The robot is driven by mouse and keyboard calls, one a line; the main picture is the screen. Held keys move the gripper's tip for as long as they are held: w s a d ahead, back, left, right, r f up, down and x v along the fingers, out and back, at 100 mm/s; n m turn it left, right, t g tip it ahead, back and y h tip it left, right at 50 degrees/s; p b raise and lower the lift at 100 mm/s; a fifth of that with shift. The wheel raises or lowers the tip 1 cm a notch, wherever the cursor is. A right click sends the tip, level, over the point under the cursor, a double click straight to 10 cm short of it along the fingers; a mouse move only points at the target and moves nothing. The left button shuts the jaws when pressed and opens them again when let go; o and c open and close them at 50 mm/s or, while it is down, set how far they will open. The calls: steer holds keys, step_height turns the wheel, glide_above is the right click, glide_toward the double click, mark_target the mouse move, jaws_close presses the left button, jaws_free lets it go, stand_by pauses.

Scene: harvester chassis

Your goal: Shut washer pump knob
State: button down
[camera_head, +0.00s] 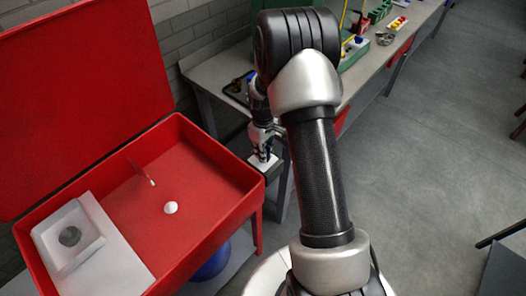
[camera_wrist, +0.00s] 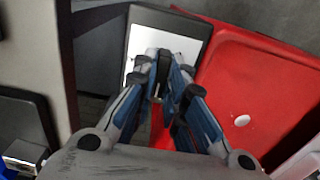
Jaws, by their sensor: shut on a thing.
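My gripper (camera_head: 263,156) is down at a small pump switch box (camera_head: 266,174) at the right corner of the red parts washer (camera_head: 205,226). In the wrist view, my gripper (camera_wrist: 158,92) points at the box's white face with a dark border (camera_wrist: 187,46). Its blue-grey fingers are closed on the washer pump knob, which they mostly hide. I cannot tell the knob's turned position. The washer's red basin (camera_wrist: 243,82) lies just right of the fingers in the wrist view.
The washer's red lid (camera_head: 75,95) stands open at the left. A white drain or spout piece (camera_head: 171,208) sits in the basin. A workbench (camera_head: 372,55) with tools runs behind my arm. Grey floor (camera_head: 440,140) at the right is largely clear.

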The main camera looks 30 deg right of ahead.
steer(key=c, duration=1.6)
jaws_free()
steer(key=shift+c, duration=0.2)
steer(key=shift+r, duration=0.1)
step_height(320, 180, up, 12)
